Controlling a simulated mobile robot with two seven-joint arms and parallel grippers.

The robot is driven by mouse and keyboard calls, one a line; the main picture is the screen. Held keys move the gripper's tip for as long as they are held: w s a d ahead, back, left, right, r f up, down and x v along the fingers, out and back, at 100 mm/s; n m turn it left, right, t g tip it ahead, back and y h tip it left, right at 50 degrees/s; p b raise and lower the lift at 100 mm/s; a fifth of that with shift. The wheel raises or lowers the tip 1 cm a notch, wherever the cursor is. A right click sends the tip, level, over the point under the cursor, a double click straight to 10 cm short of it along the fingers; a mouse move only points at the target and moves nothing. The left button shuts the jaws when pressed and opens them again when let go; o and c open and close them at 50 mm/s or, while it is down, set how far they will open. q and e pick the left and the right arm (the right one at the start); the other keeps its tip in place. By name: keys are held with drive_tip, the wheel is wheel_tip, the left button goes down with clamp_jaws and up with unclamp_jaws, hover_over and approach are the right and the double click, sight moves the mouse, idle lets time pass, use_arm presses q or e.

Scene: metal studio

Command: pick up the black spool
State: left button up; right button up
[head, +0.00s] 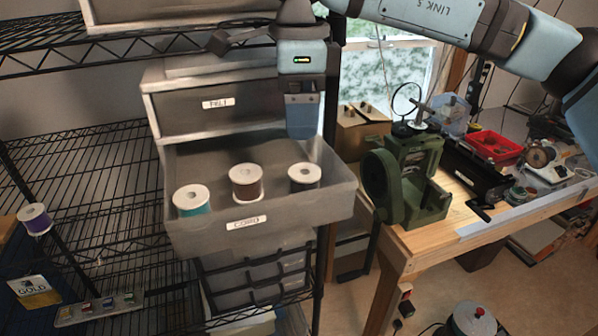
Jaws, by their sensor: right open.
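The black spool (305,178), with a white top, stands upright at the right in an open, translucent drawer labelled CORD (290,220). A dark reddish-brown spool (246,184) stands in the middle of the drawer and a teal spool (193,201) at its left. My right gripper (301,130) points down and is open, with no spool in it. In the picture it is just above the black spool, apart from it. My left gripper is out of view.
A closed drawer labelled FELT (217,104) sits behind and above the open one. A purple spool (35,219) is at the far left by the wire shelf (85,185). A green machine (410,178) stands on the wooden bench (440,235) to the right.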

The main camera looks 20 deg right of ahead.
sight(303, 178)
drive_tip(key=f, duration=0.5)
drive_tip(key=shift+s+d+f+p, duration=0.1)
drive_tip(key=shift+s+f+p, duration=0.15)
drive_tip(key=shift+f+p, duration=0.15)
drive_tip(key=shift+w+f, duration=0.1)
drive_tip(key=shift+f, duration=0.4)
wheel_tip(303, 178, down, 4)
drive_tip(key=shift+d+r+p, duration=0.1)
drive_tip(key=shift+r+p, duration=0.15)
drive_tip(key=shift+p, duration=0.7)
drive_tip(key=shift+f, duration=0.6)
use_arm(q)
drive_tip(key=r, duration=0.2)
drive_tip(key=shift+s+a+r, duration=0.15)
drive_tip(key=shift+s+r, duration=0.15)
use_arm(e)
drive_tip(key=c, duration=0.3)
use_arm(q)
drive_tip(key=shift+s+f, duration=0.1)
use_arm(e)
drive_tip(key=c, duration=0.7)
